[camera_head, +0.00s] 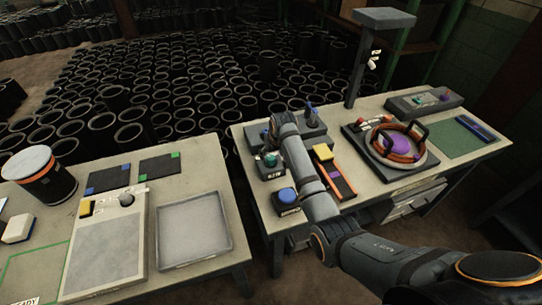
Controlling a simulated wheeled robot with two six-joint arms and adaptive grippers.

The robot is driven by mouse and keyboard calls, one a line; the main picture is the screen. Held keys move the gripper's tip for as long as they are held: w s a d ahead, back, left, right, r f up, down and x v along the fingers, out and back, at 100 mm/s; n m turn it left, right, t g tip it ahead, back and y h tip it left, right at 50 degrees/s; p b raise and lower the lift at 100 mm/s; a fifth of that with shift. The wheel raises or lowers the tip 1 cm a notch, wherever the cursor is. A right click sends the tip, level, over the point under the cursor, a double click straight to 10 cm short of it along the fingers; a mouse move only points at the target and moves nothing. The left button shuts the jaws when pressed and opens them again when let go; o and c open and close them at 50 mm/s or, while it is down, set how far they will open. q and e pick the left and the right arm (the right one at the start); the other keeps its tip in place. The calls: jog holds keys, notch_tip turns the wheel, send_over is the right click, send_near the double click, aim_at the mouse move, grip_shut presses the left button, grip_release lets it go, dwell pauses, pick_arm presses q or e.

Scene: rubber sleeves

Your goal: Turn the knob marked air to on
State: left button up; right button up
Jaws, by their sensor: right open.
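A teal knob (270,159) sits on a small dark box with a white label at the left of the right-hand table. The label is too small to read, so I cannot tell if it is the air knob or how it is set. My right arm reaches in from the lower right across this table. Its open gripper (279,124) is at the far end, just behind the teal knob; its fingertips are hard to make out. I cannot tell if it touches anything. My left gripper is not in view.
A blue button (287,195) stands in front of the teal knob. A yellow block (323,153) is right of my arm. A round fixture with orange rings (398,145) and a control box (424,101) lie farther right. The left table (165,205) holds trays and a canister.

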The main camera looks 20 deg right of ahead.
aim_at(271, 158)
jog(key=x, duration=0.4)
jog(key=shift+w+f, duration=0.15)
jog(key=shift+c, duration=1.1)
jog(key=c, duration=0.9)
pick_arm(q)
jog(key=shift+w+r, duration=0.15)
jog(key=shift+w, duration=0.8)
pick_arm(e)
jog(key=shift+c, duration=0.2)
